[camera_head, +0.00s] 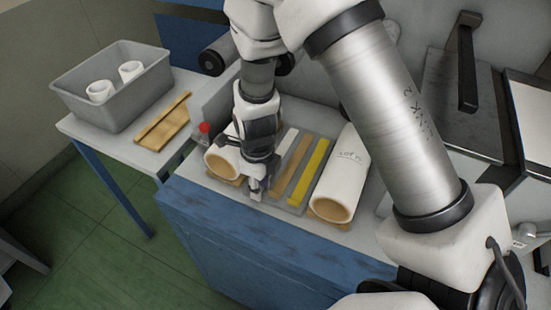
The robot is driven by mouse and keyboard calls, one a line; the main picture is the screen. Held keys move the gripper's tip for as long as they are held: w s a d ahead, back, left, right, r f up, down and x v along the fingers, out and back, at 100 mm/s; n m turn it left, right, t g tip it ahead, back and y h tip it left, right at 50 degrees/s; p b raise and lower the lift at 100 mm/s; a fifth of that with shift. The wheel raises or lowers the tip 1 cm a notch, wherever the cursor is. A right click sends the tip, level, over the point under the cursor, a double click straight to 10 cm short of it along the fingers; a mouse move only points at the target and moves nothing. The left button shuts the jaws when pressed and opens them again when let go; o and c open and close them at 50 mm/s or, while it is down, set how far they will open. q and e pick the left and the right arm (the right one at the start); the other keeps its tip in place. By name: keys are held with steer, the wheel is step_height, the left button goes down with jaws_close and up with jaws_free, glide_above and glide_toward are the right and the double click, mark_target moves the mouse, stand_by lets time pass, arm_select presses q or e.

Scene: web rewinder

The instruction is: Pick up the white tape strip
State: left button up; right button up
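The white tape strip (288,139) lies in a shallow grey tray (296,209) on the blue cabinet's top. Its upper end shows; its lower part is hidden behind my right gripper. A brown strip (292,168) and a yellow strip (309,172) lie to its right in the same tray. My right gripper (257,189) points down over the near left part of the tray, close to the white strip's lower end. Its fingers are small and dark here, so I cannot tell whether they are open or touching anything. My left gripper is not in view.
A grey bin (112,86) with two small white rolls and some tan boards (164,122) are on the left table. My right arm covers much of the right side.

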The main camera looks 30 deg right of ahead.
steer(key=shift+s, duration=0.1)
jaws_close()
steer(key=shift+r, duration=0.2)
